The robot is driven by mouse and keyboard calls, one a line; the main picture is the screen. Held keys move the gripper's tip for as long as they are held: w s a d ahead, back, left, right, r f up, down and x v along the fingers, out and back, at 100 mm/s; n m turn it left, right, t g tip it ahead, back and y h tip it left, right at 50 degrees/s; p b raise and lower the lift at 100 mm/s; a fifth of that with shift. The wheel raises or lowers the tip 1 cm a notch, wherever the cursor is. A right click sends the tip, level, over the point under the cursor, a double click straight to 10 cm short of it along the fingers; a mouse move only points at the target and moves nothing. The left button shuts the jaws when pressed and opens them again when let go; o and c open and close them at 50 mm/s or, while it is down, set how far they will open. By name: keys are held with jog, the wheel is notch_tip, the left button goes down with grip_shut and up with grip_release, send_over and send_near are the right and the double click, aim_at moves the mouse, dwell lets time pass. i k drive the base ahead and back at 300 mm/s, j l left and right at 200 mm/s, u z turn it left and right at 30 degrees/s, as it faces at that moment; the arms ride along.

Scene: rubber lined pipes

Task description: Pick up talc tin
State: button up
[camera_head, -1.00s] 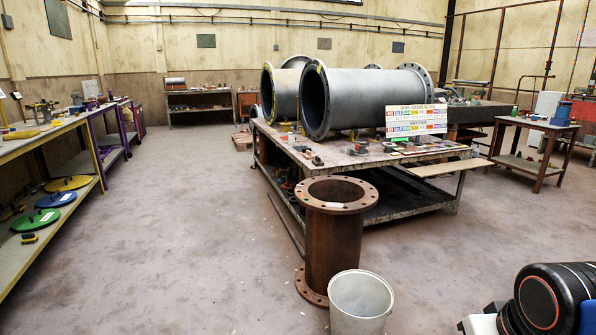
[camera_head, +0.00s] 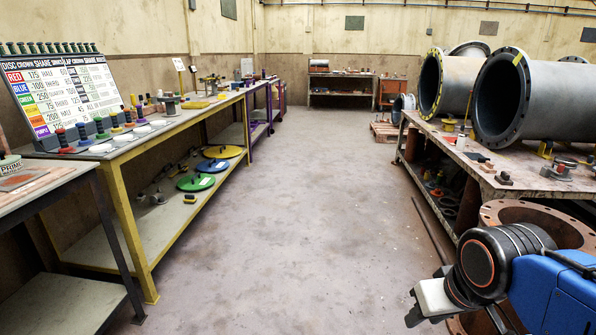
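I cannot make out a talc tin in this view. My arm is folded at the lower right, with a black joint and a blue link. A pale block with a dark end (camera_head: 430,302) at the arm's left seems to be my gripper. Its fingers cannot be made out, and nothing is seen held in it.
A yellow-framed bench (camera_head: 133,150) on the left carries a score board (camera_head: 65,90) and small weights. Lidded discs lie on its lower shelf. Large grey pipes (camera_head: 445,85) lie on the right table (camera_head: 480,170). A rusty flanged pipe (camera_head: 535,215) stands behind my arm. The middle floor is clear.

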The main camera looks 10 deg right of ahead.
aim_at(460, 145)
jog(key=i+j+u, duration=0.1)
jog(key=i, duration=1.6)
jog(key=i+j+z, duration=0.15)
jog(key=i+z, duration=0.3)
jog(key=i+j+z, duration=0.35)
jog(key=i+z, duration=0.15)
jog(key=i+j+z, duration=0.9)
jog(key=j, duration=0.25)
jog(key=i+j+z, duration=0.1)
jog(key=j+z, duration=0.35)
jog(key=j, duration=0.2)
